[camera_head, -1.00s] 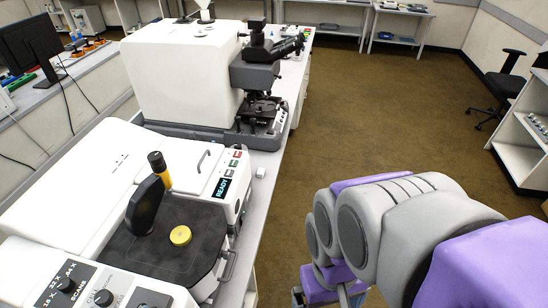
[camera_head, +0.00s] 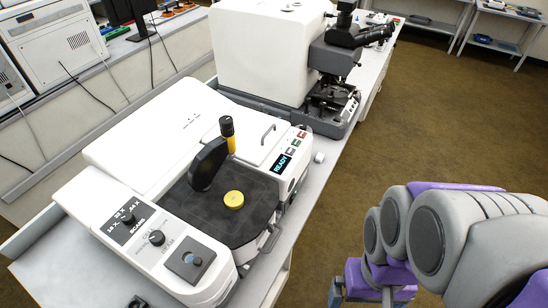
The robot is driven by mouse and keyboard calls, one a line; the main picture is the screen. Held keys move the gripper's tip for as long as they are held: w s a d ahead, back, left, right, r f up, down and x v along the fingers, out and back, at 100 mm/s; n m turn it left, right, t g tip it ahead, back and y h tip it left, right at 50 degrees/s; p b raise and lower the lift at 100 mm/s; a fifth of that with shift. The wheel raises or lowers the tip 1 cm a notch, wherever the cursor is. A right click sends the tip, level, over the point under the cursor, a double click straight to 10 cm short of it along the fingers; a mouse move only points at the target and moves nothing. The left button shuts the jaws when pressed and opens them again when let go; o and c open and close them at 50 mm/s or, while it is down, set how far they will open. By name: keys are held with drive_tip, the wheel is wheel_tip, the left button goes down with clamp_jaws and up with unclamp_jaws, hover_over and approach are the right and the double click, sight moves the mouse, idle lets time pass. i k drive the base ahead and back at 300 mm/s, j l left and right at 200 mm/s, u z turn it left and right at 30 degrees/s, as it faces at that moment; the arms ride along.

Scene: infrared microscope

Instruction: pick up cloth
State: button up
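I cannot make out any cloth in the camera_head view. My grey and purple arm (camera_head: 440,235) is folded at the lower right, over the floor beside the bench. Its far end, a purple part with grey pieces (camera_head: 375,285), hangs down and is cut by the bottom edge. I cannot tell whether these pieces are my gripper's fingers, or whether they are open or shut. No object shows in them.
A white instrument (camera_head: 160,135) with a dark stage, yellow disc (camera_head: 233,199) and READY display stands on the bench (camera_head: 65,265). A microscope (camera_head: 335,70) with a large white housing stands behind it. Brown floor (camera_head: 440,120) is open to the right. Side tables (camera_head: 500,30) stand at the back.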

sight(320, 156)
drive_tip(key=i+l+u, duration=0.15)
drive_tip(key=u, duration=0.3)
drive_tip(key=i+l+u, duration=0.1)
drive_tip(key=l+u, duration=0.15)
drive_tip(key=u, duration=0.15)
drive_tip(key=l+u, duration=0.25)
drive_tip(key=u, duration=0.2)
drive_tip(key=i+l+u, duration=0.1)
drive_tip(key=l, duration=0.95)
drive_tip(key=i+l+u, duration=0.15)
drive_tip(key=l, duration=0.4)
